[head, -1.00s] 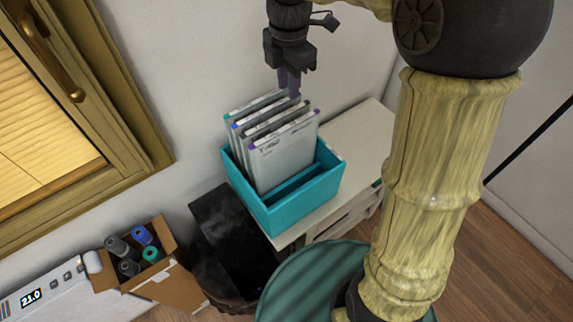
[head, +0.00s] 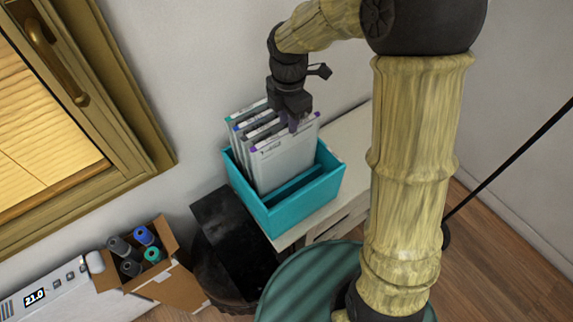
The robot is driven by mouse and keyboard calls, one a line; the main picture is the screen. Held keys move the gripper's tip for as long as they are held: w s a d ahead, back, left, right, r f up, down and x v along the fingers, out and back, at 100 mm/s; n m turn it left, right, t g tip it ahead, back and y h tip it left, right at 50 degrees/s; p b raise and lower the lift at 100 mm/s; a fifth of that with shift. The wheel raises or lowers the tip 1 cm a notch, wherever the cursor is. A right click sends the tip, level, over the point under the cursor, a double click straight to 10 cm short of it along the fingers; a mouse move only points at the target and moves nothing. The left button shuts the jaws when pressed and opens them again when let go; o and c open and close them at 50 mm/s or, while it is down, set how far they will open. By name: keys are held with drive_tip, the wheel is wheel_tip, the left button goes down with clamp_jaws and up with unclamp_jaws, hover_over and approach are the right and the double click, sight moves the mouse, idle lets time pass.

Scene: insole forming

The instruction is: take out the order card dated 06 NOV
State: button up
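Several grey-white order cards (head: 284,162) stand upright in a row in a teal box (head: 295,212), with coloured corner tabs along their top edges. The writing on them is too small to read, so I cannot tell which one is dated 06 NOV. My gripper (head: 294,124) points down at the top edges of the front cards, on their right half. Its dark purple fingers overlap the tops of the cards. I cannot see whether they are apart or closed on a card. The front part of the box is empty.
The box stands on a white cabinet (head: 345,140) against the wall. Left of it are a dark bin (head: 225,270), a cardboard box (head: 170,285) of thread spools and a white device (head: 60,290) reading 21.0. A round teal surface (head: 310,285) lies in front.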

sight(287, 138)
drive_tip(key=shift+f, duration=1)
drive_tip(key=f+p, duration=0.1)
drive_tip(key=f, duration=0.4)
drive_tip(key=shift+a+f, duration=0.15)
drive_tip(key=shift+a, duration=0.05)
drive_tip(key=shift+c, duration=0.3)
clamp_jaws()
